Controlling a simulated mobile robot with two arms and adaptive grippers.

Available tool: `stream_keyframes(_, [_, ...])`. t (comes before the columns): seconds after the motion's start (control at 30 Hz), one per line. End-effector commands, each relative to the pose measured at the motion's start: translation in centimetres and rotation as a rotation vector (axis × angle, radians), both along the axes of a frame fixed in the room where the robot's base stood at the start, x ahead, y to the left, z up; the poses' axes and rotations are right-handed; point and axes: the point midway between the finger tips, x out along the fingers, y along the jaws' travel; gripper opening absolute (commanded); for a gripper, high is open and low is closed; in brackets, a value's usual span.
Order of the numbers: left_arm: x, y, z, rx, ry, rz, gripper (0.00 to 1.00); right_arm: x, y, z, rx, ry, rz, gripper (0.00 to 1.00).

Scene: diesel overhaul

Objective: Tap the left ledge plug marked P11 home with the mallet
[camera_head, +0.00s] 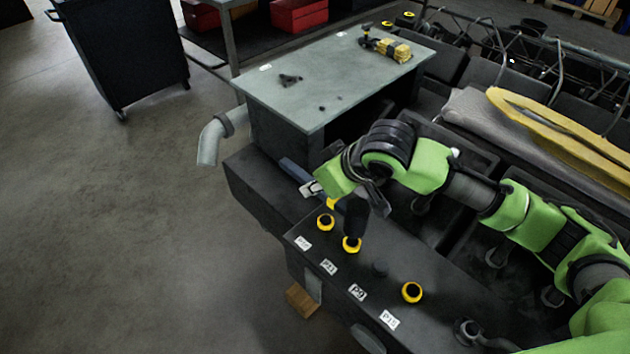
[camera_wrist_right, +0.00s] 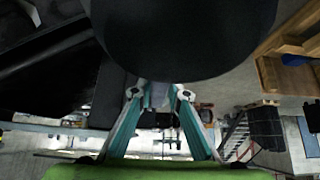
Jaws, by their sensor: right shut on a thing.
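The P11 plug (camera_head: 352,244), a dark plug with a yellow ring, stands on the dark ledge (camera_head: 440,318) behind its white P11 label (camera_head: 329,267). My right gripper (camera_head: 312,189) is shut on the mallet, whose black head (camera_head: 356,214) is just above the P11 plug and overlaps its top. I cannot tell whether they touch. In the right wrist view the mallet head (camera_wrist_right: 180,35) fills the top, and the teal fingers of my right gripper (camera_wrist_right: 157,95) close on the grey handle. My left gripper is not in view.
Another yellow-ringed plug (camera_head: 326,222) is beside P11, and one (camera_head: 412,292) is farther right. A dark plug (camera_head: 381,268) lies between, behind label P9. A grey table (camera_head: 330,85) behind holds small parts and yellow-black items. A wooden block (camera_head: 302,300) is below the ledge.

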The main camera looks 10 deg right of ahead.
Motion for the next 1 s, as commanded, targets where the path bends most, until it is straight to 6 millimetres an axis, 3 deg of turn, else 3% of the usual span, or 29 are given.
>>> stream_keyframes(0.3, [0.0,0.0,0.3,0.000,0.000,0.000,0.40,0.1,0.1,0.0,0.001,-0.003,0.000,0.00])
stream_keyframes(0.57, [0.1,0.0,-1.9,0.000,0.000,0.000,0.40,0.0,0.1,-6.4,0.002,0.001,-0.001,0.00])
stream_keyframes(0.87, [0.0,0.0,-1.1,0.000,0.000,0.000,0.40,0.0,0.0,-5.4,0.001,-0.003,0.000,0.00])
stream_keyframes(1.0, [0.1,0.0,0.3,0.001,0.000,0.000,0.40,0.1,0.1,-4.1,0.001,-0.003,0.000,0.00])
